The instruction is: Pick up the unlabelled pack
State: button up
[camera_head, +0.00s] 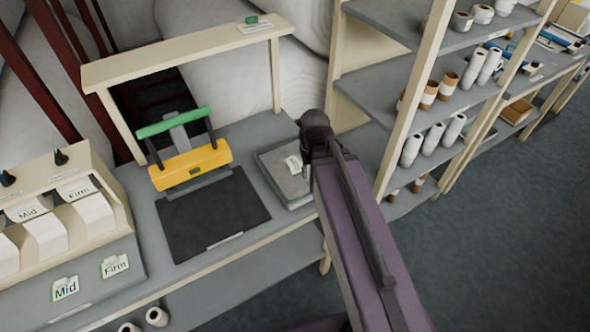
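No pack can be clearly picked out as the unlabelled one. A small whitish item (293,164) lies on a grey tray (268,163) on the bench, close to the left of my arm; it is too small to tell whether it is a pack or a card. White rolls stand on the shelves at the right, some with brown bands (448,84) and some plain (433,139). My purple-grey arm reaches up from the bottom, its dark rounded joint over the bench's right end. My gripper cannot be seen.
A yellow and green press (190,160) stands behind a black mat (212,214). A dispenser (62,212) and cards reading Mid (65,289) and Firm (114,266) are at the left. An overhead shelf (180,56) spans the bench. Open floor (490,240) lies at the right.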

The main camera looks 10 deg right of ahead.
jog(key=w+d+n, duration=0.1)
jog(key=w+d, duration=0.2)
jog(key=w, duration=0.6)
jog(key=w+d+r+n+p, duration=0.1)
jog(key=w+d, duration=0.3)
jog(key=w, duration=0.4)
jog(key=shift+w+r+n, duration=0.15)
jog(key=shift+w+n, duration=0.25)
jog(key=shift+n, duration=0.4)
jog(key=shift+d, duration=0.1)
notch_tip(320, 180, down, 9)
jog(key=b, duration=0.8)
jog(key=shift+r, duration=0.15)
jog(key=shift+b, duration=0.35)
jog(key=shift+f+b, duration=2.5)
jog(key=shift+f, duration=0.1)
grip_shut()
